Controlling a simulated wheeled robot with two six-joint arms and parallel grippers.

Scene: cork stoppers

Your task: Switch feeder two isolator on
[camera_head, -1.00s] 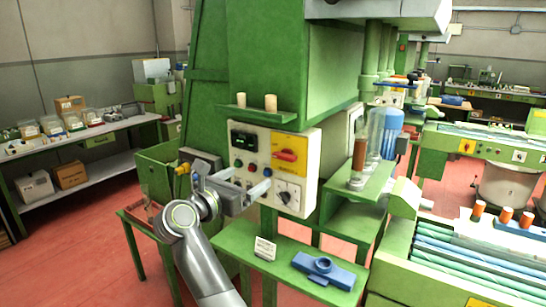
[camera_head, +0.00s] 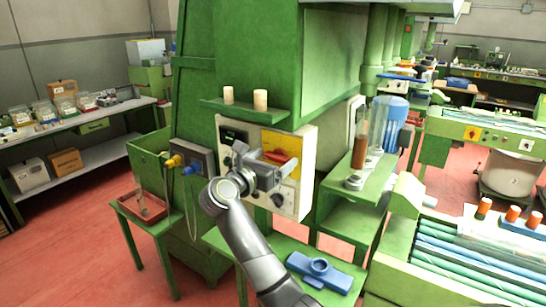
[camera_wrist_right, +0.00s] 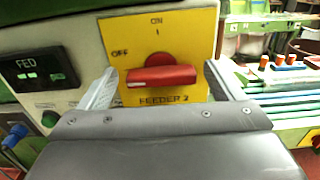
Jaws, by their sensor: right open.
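The feeder two isolator has a red handle (camera_head: 280,155) on a yellow plate (camera_head: 291,139). In the right wrist view the red handle (camera_wrist_right: 160,76) lies level, in line with the OFF mark at its left. The ON mark is above it, and the plate reads FEEDER 2 below. My right gripper (camera_head: 268,161) is in front of the isolator, open. In the right wrist view its fingers (camera_wrist_right: 160,84) stand left and right of the handle, with a gap at each side. In the head view the gripper partly hides the handle and lower panel. My left gripper is not in view.
The isolator is on a pale control panel (camera_head: 308,165) with a FED display (camera_wrist_right: 45,70) and buttons. A green shelf above bears two corks (camera_head: 260,99). Yellow and blue knobs (camera_head: 189,168) stick out at the left. A blue part (camera_head: 320,267) lies on the shelf below.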

